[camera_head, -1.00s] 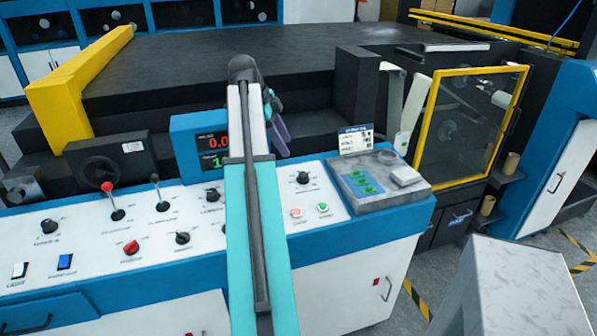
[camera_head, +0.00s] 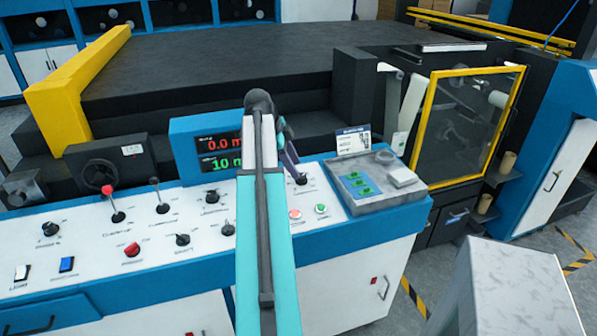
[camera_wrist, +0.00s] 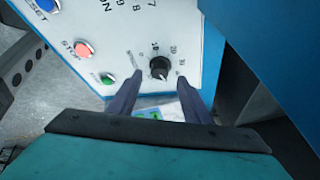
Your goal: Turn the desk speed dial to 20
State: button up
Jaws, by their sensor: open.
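The black speed dial (camera_head: 301,180) is on the white sloped desk panel, right of the display; it also shows in the wrist view (camera_wrist: 160,68) with a ring of printed numbers around it. Its pointer setting is too small to tell surely. My gripper (camera_head: 296,169) is open, its dark fingers just above the dial. In the wrist view my gripper's fingers (camera_wrist: 160,92) stand apart, left and right of the dial's line, with no clear contact. The display (camera_head: 215,150) shows a red 0.0 and a green figure that looks like 10.
A red button (camera_head: 295,214) and a green button (camera_head: 321,209) sit just below the dial. A grey tray (camera_head: 375,180) and a standing card (camera_head: 352,140) are to the right. Several other knobs and levers lie left of my arm.

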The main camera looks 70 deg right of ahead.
aim_at(301, 179)
jog(key=shift+p+x, duration=0.4)
jog(key=shift+x, duration=1.85)
